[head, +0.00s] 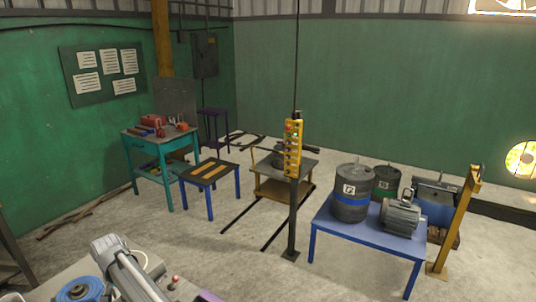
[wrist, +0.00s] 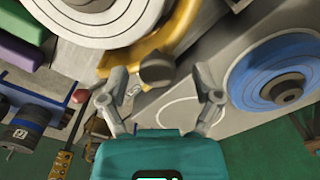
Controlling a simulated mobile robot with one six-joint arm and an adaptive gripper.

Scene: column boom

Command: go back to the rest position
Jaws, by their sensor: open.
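My gripper (wrist: 165,88) shows in the wrist view with its two grey fingers spread wide apart, above its teal body at the bottom edge. Nothing is held between the fingers. A dark rounded knob shows beyond the fingertips; I cannot tell how far off it is. Large pale round parts and a yellow curved part fill the top of that view. In the head view my pale arm link shows at the lower left, and the gripper cannot be made out there.
A yellow pendant (head: 293,148) hangs by a dark post. A blue table (head: 340,232) carries a drum (head: 351,193) and a motor (head: 401,216). A teal workbench (head: 148,147), a low blue-legged table (head: 188,177) and a yellow post (head: 455,220) stand around.

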